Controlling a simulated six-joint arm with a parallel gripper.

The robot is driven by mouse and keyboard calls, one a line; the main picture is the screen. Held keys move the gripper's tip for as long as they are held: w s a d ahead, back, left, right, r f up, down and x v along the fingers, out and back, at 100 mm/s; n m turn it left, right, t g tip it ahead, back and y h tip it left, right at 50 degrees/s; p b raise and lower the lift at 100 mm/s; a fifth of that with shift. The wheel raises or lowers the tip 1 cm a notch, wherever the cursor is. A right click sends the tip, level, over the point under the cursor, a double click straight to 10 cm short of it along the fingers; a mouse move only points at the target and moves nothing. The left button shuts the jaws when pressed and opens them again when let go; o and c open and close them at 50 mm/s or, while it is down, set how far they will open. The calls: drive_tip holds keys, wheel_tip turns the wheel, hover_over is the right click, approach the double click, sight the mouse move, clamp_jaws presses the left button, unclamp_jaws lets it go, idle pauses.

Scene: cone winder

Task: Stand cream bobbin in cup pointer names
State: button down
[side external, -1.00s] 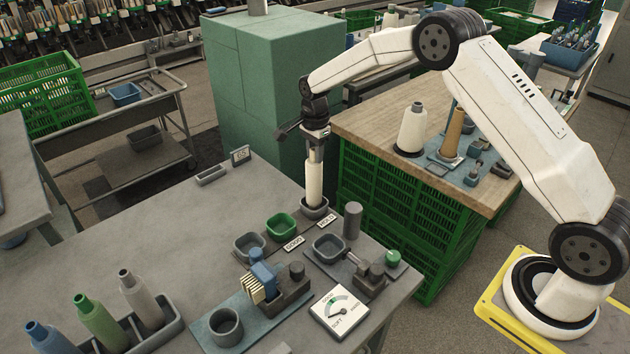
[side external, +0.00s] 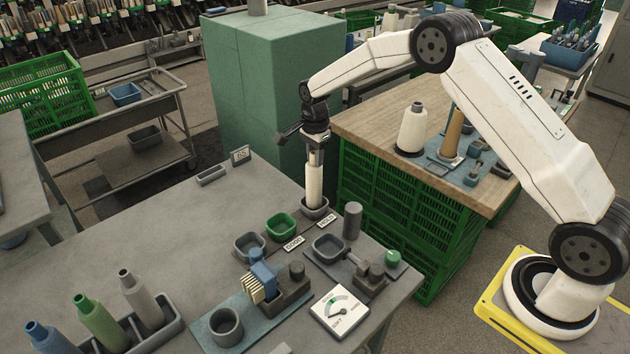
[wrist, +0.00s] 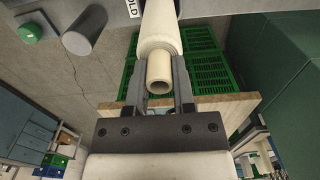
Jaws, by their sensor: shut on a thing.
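The cream bobbin (side external: 314,184) stands upright in my gripper (side external: 315,150), which is shut on its upper part. Its lower end is at the grey cup (side external: 313,211) beside the HOLD label, and looks to be inside the rim. In the wrist view the bobbin (wrist: 160,45) lies between the two fingers (wrist: 158,90), its open top end facing the camera; the cup is hidden there. The green cup (side external: 281,226) and another grey cup (side external: 249,246) are to the left, both empty. The pointer dial (side external: 340,311) lies at the front; its needle is too small to read surely.
A grey cylinder (side external: 352,220) and a square grey dish (side external: 327,247) stand right of the held bobbin. A blue clamp fixture (side external: 263,275) is in front. A rack (side external: 165,334) with blue, green and grey bobbins is front left. The table's left middle is clear.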

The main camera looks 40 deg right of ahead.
drive_tip(key=shift+f, duration=0.25)
idle(0.3)
drive_tip(key=shift+c, duration=1.9)
unclamp_jaws()
drive_tip(key=shift+r, duration=3.9)
